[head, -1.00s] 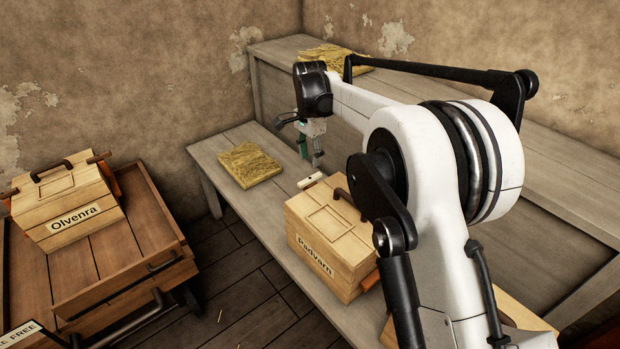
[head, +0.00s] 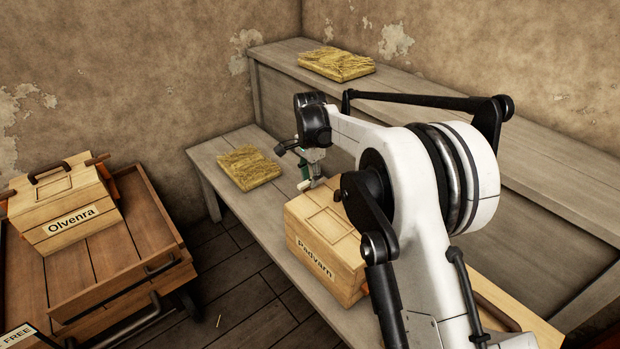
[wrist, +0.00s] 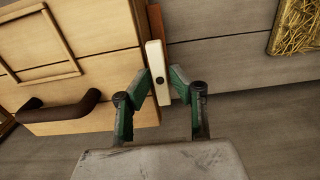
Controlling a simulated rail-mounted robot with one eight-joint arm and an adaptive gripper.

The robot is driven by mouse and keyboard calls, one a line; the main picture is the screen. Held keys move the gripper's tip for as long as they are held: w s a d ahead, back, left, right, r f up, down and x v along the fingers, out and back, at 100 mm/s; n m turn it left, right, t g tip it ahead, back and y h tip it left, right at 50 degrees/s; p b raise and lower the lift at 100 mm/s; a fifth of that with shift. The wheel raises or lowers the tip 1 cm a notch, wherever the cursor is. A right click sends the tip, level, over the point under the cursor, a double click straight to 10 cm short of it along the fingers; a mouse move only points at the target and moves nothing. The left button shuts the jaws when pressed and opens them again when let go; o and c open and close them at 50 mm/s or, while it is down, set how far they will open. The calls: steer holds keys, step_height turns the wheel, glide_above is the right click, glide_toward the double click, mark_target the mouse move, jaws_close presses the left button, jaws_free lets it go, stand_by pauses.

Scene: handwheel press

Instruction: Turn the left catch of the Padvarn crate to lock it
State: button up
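The Padvarn crate (head: 328,245) is a pale wooden box on the low bench, with its lid closed and a dark handle (wrist: 60,108) in the wrist view. Its left catch is a cream bar (wrist: 157,72) with a dark pivot, beside the lid edge in front of a reddish-brown strip. In the head view the catch (head: 306,185) is partly hidden by my gripper (head: 315,172). In the wrist view my gripper (wrist: 160,82) has its green fingers apart, one on each side of the catch, very close; I cannot tell whether they touch it.
A straw pad (head: 250,168) lies on the bench (head: 217,178) left of the crate, and another (head: 336,63) on the higher shelf behind. The Olvenra crate (head: 62,215) stands on a wooden cart (head: 140,230) at left. My arm hides the Padvarn crate's right side.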

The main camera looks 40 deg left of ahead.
jaws_close()
steer(key=shift+n, duration=0.4)
steer(key=n, duration=0.2)
steer(key=shift+n, duration=0.4)
steer(key=n, duration=0.4)
steer(key=shift+n+p, duration=0.3)
steer(key=shift+p, duration=0.05)
steer(key=n, duration=0.9)
steer(key=shift+n, duration=0.3)
